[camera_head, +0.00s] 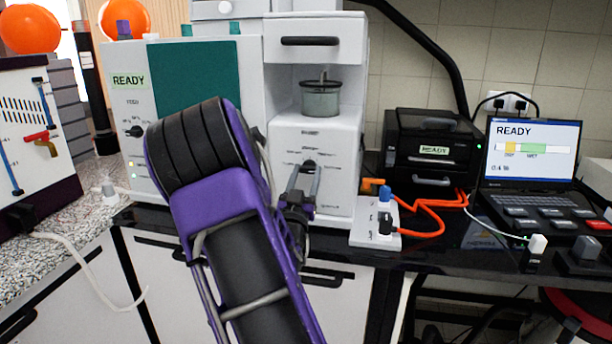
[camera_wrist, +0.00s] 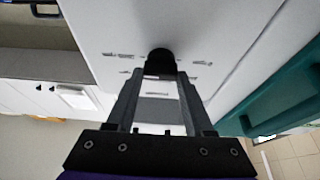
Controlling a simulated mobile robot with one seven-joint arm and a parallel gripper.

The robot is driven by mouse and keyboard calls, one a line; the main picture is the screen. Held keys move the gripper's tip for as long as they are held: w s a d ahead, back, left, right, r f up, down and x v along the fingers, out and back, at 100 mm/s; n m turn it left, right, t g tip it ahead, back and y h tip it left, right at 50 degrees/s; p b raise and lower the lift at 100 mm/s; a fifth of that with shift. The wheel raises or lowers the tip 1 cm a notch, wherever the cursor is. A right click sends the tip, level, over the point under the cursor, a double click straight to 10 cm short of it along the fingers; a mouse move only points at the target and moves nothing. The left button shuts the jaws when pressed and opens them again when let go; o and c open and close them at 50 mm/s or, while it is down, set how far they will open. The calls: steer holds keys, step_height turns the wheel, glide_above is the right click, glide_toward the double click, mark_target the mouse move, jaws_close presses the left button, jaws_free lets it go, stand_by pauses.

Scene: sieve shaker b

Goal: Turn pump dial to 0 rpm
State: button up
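A black dial (camera_head: 309,165) sits on the front of the white middle unit, with small marks around it; I cannot read them or tell which is 0. It also shows in the wrist view (camera_wrist: 161,61). My gripper (camera_head: 306,172) is just in front of this dial. Its two grey fingers stand apart, with the tips (camera_wrist: 160,76) at either side of the dial's near edge. I see nothing held between them, and I cannot tell whether a tip touches the dial. My purple and black arm hides part of the left machine.
A second black dial (camera_head: 135,131) is on the left machine, beside a READY label. A glass pot (camera_head: 320,98) sits in the recess above the middle dial. A white switch block (camera_head: 376,226) with orange cables lies right of the unit. A laptop (camera_head: 530,155) shows READY.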

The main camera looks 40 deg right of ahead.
jaws_close()
